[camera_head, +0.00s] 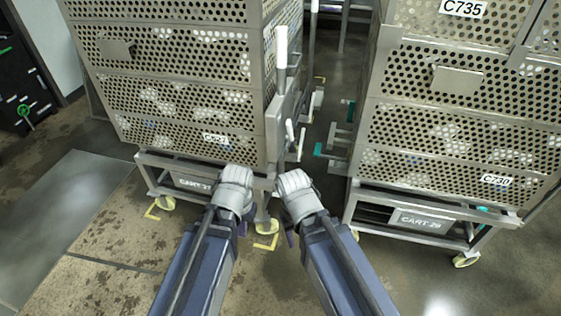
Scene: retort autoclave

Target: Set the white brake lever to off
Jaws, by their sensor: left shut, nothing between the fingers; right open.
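A tall lever with a white grip (281,47) stands upright at the near right corner of the left cart (190,186), which is labelled CART-27 or similar. Two smaller white handles, one at the cart's side (302,140) and one beside it (289,131), sit lower on the same side. I cannot tell for sure which is the brake lever, and no off marking is legible. My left gripper (236,178) is shut and empty in front of the left cart's lower edge. My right gripper (293,183) is open, below the small white handles. Its fingertips are hard to make out.
The right cart (419,219), labelled CART-29, carries perforated crates and stands across a narrow gap. Teal-tipped parts (320,150) stick out into the gap. Yellow floor marks (265,244) lie near the left cart's caster (267,227). Open floor lies at the lower left.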

